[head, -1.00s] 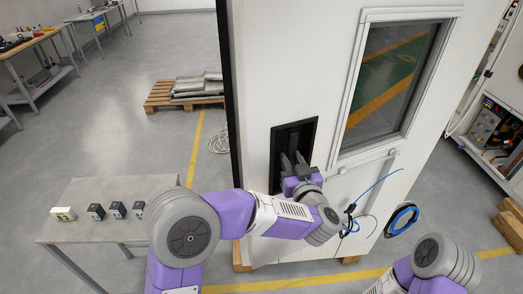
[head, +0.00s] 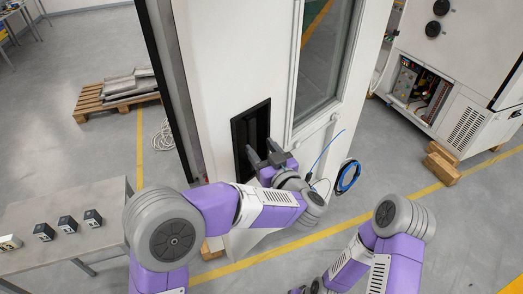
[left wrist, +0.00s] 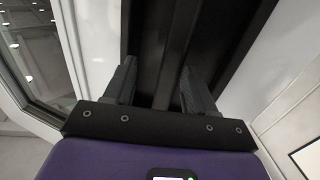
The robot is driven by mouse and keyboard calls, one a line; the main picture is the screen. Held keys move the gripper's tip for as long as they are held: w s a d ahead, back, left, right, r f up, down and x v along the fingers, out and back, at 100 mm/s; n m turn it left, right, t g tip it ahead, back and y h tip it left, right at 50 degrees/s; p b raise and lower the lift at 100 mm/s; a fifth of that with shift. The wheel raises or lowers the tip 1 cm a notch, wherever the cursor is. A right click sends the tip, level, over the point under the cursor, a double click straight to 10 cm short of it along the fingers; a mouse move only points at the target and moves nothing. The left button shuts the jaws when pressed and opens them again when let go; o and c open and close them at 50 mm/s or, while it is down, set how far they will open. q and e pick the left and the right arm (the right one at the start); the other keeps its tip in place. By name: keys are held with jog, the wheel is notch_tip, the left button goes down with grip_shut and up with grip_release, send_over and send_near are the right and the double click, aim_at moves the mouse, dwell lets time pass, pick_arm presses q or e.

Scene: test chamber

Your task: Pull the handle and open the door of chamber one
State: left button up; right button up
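The white door of the chamber (head: 215,80) stands in the middle of the head view, with a tall window (head: 328,55). Its black recessed handle pocket (head: 258,115) is left of the window. My left gripper (head: 264,154) is at the lower part of this pocket, its two fingers apart. In the left wrist view the fingers (left wrist: 158,85) point into the pocket, one on each side of a dark upright handle bar (left wrist: 165,60). Gaps seem to show beside the bar; contact is unclear. Small dark parts at the bottom edge may be my right gripper (head: 308,287), mostly cut off.
A grey table (head: 100,195) with small dark-and-white blocks stands at left. A pallet with metal sheets (head: 118,90) lies behind it. A blue cable coil (head: 347,176) hangs at the chamber's right. A white cabinet (head: 470,60) and wooden blocks (head: 442,165) are at right. Floor in front is clear.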

pick_arm(q)
jog(key=shift+f, duration=0.1)
dwell(0.3)
jog(key=b+v, duration=0.1)
jog(key=v, duration=0.6)
jog(key=shift+s, duration=0.3)
jog(key=shift+d, duration=0.1)
